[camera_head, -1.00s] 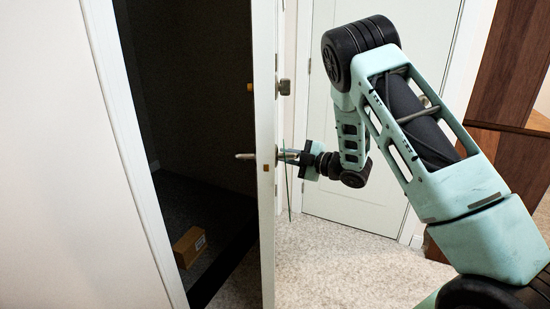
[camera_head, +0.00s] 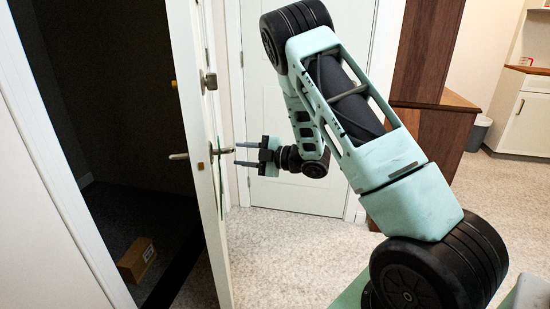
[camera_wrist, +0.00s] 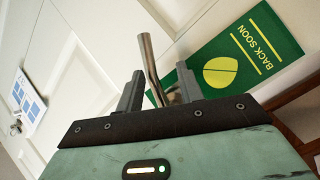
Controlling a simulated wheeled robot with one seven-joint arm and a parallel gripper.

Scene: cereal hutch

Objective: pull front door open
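The white front door (camera_head: 197,115) stands ajar, seen nearly edge-on in the head view, with a dark space behind it. A metal lever handle (camera_head: 226,151) sticks out from its right face, and another lever (camera_head: 179,156) shows on its other side. My gripper (camera_head: 238,154) is at the right-face handle, its two fingers spread and pointing at the door. In the wrist view, the lever (camera_wrist: 149,62) reaches down between the open fingers (camera_wrist: 160,85), and its lower end is partly hidden. A green "BACK SOON" sign (camera_wrist: 241,62) hangs on the door.
A second, closed white door (camera_head: 300,105) stands behind my arm. A cardboard box (camera_head: 137,258) lies on the floor beyond the opening. A brown wooden panel (camera_head: 425,50) and a white cabinet (camera_head: 520,115) are on the right. The pale floor near the doors is clear.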

